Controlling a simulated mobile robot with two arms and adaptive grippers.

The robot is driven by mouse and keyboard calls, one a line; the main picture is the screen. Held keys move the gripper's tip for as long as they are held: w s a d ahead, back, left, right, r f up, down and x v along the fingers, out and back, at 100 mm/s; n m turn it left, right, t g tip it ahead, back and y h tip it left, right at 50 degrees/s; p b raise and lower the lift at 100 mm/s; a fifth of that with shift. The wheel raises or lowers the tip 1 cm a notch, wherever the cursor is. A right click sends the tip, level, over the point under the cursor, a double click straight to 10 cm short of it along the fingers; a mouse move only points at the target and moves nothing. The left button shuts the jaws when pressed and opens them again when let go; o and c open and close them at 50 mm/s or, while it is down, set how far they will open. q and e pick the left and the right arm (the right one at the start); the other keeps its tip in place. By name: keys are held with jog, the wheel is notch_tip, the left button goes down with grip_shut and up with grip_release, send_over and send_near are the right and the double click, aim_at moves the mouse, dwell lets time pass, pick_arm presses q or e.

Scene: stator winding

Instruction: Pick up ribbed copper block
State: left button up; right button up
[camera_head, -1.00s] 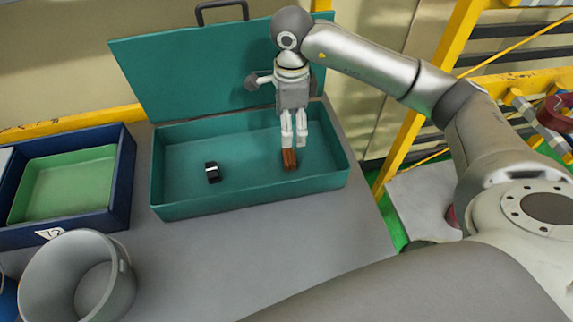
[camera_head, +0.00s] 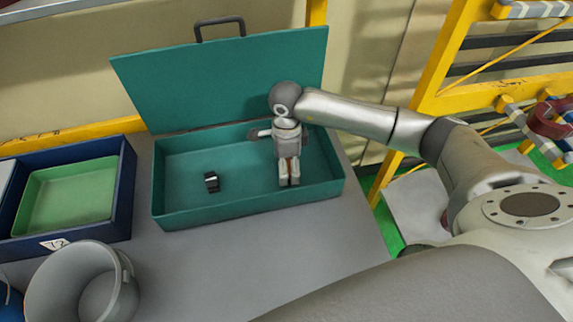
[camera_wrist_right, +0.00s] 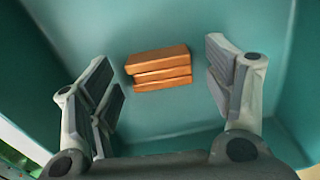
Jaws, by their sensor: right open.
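The ribbed copper block (camera_wrist_right: 160,70) lies on the floor of the teal box (camera_head: 215,212), and its ridges show in the right wrist view. In the head view my right gripper hides nearly all of it. My right gripper (camera_head: 289,184) points down inside the right part of the box. In the right wrist view its two fingers (camera_wrist_right: 168,97) are wide apart, one on each side of the block, and the block is untouched between them. My left gripper is not in view.
The box's open lid (camera_head: 200,85) stands behind. A blue tray with a green bin (camera_head: 68,195) and a grey bucket (camera_head: 80,285) stand at the left. The table front is clear.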

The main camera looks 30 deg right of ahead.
jog(key=shift+f, duration=0.2)
jog(key=c, duration=1.2)
jog(key=shift+c, duration=0.6)
jog(key=shift+r, duration=0.15)
